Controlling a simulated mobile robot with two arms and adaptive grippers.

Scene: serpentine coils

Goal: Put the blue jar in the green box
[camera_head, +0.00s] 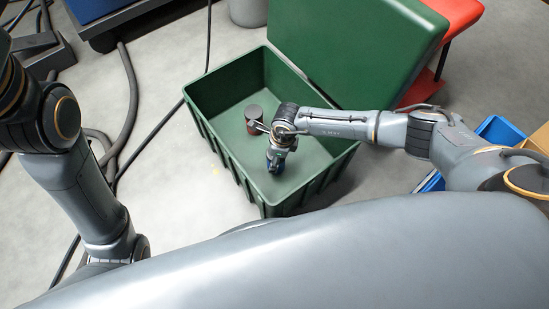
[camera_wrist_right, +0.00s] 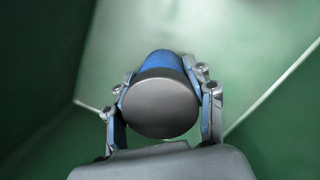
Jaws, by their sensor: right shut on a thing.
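The green box (camera_head: 329,174) stands open on the floor in the middle of the head view, its lid (camera_head: 355,45) raised at the back. My right gripper (camera_head: 276,160) reaches into the box's opening from the right. In the right wrist view my right gripper (camera_wrist_right: 160,105) is shut on the blue jar (camera_wrist_right: 160,62), whose dark round end faces the camera. The green walls and floor of the box surround it there. Whether the jar touches the box floor I cannot tell. The left arm (camera_head: 85,180) shows at the left, but its gripper is out of view.
A dark red jar (camera_head: 253,120) stands inside the box, left of my right gripper. Blue bins (camera_head: 495,130) and a red stand (camera_head: 450,25) are at the right. Dark cables (camera_head: 130,105) run over the floor at the left. A grey cylinder (camera_head: 248,12) stands behind the box.

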